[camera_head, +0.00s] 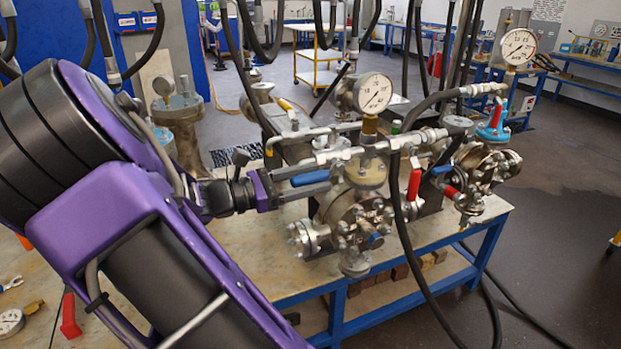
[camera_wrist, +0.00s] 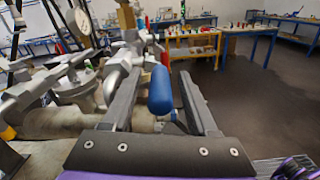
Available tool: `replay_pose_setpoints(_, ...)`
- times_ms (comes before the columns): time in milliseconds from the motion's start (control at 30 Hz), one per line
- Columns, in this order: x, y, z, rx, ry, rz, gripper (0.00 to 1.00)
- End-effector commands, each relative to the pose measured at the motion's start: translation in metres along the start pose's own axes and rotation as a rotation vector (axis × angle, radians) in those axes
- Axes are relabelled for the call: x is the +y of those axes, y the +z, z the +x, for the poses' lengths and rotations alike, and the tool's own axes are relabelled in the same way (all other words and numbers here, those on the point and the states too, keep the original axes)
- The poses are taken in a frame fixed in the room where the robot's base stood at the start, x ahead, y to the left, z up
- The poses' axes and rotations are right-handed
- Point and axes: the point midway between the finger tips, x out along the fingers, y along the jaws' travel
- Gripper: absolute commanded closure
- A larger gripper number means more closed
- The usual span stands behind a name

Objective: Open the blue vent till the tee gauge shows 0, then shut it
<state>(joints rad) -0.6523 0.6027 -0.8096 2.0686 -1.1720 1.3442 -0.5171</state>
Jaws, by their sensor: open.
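The blue vent handle (camera_head: 310,178) sits at the left of the near flanged vessel (camera_head: 358,215). My gripper (camera_head: 318,182) is around it, open, its fingers above and below it in the head view. In the wrist view the blue handle (camera_wrist: 160,90) lies between the spread fingers of my gripper (camera_wrist: 158,76), with gaps on both sides. A round gauge (camera_head: 373,93) stands on a brass fitting above the vessel, apparently the tee gauge. Its face is turned to the head camera, but the needle is too small to read surely.
Red-handled valves (camera_head: 414,184) and hoses crowd the vessel's right side. Another gauge (camera_head: 518,46) stands above a blue and red valve at the right. The workbench (camera_head: 250,255) has bare room at its front left. A black hose hangs in front of the vessel.

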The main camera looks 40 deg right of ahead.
Motion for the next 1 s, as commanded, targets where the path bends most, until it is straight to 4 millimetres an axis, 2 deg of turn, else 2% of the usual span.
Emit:
replay_pose_setpoints(100,0.0,0.0001,-0.0002,0.0,0.0,0.0,0.43)
replay_pose_setpoints(400,0.0001,0.0001,-0.0005,0.0,0.0,0.0,0.97)
replay_pose_setpoints(433,0.0001,0.0001,-0.0005,0.0,0.0,0.0,1.0)
replay_pose_setpoints(1000,0.0001,0.0,-0.0008,0.0,0.0,0.0,1.0)
